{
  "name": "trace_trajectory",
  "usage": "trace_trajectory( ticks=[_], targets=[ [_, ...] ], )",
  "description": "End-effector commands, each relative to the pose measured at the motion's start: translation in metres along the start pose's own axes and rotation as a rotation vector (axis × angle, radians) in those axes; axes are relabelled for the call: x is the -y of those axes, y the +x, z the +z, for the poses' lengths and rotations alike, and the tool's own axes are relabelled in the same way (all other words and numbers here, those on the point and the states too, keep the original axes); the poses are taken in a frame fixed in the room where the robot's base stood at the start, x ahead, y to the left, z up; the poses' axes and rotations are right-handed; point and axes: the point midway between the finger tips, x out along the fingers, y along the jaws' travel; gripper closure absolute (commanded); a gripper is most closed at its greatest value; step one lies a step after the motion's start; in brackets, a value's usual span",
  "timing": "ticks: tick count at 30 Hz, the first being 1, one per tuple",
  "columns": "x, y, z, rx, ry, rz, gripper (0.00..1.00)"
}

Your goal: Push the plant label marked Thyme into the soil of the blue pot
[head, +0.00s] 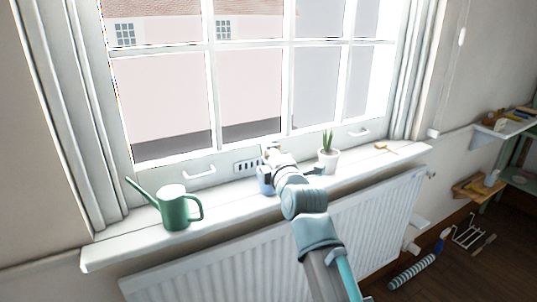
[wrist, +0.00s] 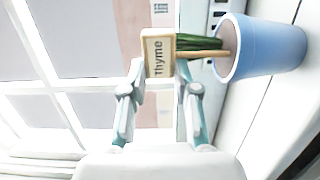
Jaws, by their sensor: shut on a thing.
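The plant label marked Thyme (wrist: 158,58) is a cream plate on a thin wooden stake, held between the fingertips of my gripper (wrist: 160,72) in the wrist view. The blue pot (wrist: 268,46) lies sideways in this turned view, with brown soil and green leaves at its mouth. The stake runs along the leaves towards the soil, and its tip overlaps the pot's mouth; I cannot tell how deep it sits. In the head view the blue pot (head: 264,180) stands on the windowsill, partly hidden by my arm and gripper.
A green watering can (head: 174,208) stands at the left of the white windowsill (head: 115,246). A white pot with a spiky plant (head: 328,159) stands close on the right of my gripper. The window and its handles are behind, and a radiator (head: 230,265) is below.

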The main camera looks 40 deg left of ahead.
Motion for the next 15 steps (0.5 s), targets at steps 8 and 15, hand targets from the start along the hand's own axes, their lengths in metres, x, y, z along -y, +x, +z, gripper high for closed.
trace_trajectory(
  ticks=[8, 15],
  targets=[
    [0.007, 0.0, 0.0, 0.0, 0.0, 0.0, 0.84],
    [0.013, 0.0, 0.0, 0.0, 0.0, 0.0, 0.84]
  ],
)
